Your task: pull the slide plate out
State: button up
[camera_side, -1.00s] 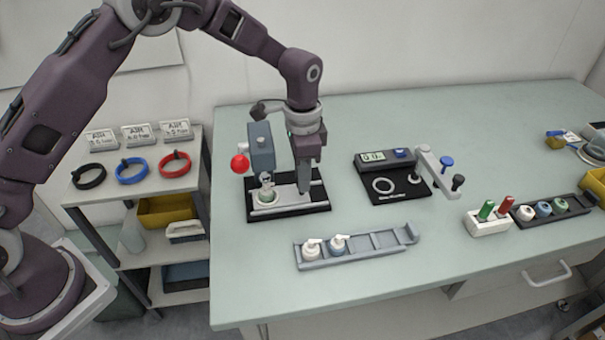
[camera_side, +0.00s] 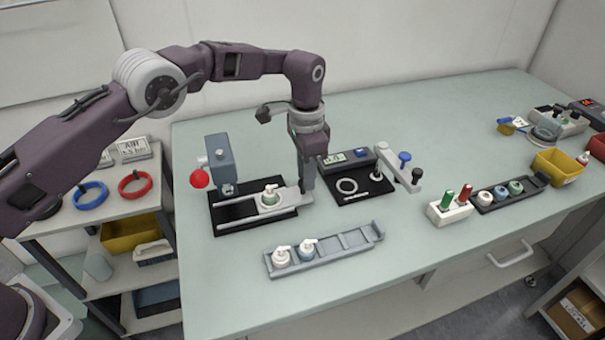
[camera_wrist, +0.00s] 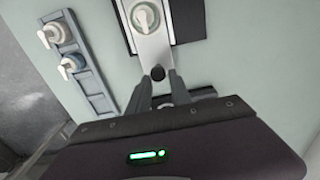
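The slide plate (camera_side: 291,202) is a light grey plate that sticks out past the right edge of its black base (camera_side: 226,230). A white-and-green pump-top part (camera_side: 270,195) stands in its seat, clear to the right of the grey press head (camera_side: 218,158) with the red ball. My gripper (camera_side: 307,190) points down at the plate's outer end. In the wrist view, its fingers (camera_wrist: 161,88) stand either side of the plate's dark round knob (camera_wrist: 158,73) and look closed on it. The plate (camera_wrist: 150,45) and part (camera_wrist: 144,16) also show there. Finger contact is partly hidden.
A grey tray (camera_side: 338,255) with two pump tops lies in front. A black measuring station (camera_side: 371,188) stands just right of my gripper, with a lever arm (camera_side: 388,162) further right. A white block (camera_side: 449,213) with green and red pieces is beyond.

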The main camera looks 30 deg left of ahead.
jog(key=o, duration=0.3)
notch_tip(320, 180, up, 7)
jog(key=shift+r, duration=0.1)
jog(key=shift+s, duration=0.1)
dwell(0.4)
notch_tip(320, 180, up, 11)
jog(key=n+t, duration=0.1)
jog(key=n, duration=0.1)
send_over(279, 194)
jog(key=s+a+r+n+t, duration=0.1)
jog(key=s+a+r+n, duration=0.1)
jog(key=s+a+r, duration=0.5)
jog(key=s+a+r+n+t, duration=0.1)
jog(key=s+r, duration=0.1)
jog(key=s, duration=0.5)
jog(key=s+a+r+n+t, duration=0.1)
jog(key=s+a+n, duration=0.1)
jog(key=s, duration=0.4)
jog(key=s+a+f+n+t, duration=0.1)
jog(key=s+f, duration=0.5)
jog(key=s, duration=0.7)
jog(key=shift+s+a+f+n, duration=0.2)
jog(key=shift+s+a+n, duration=0.2)
jog(key=shift+a+n, duration=0.1)
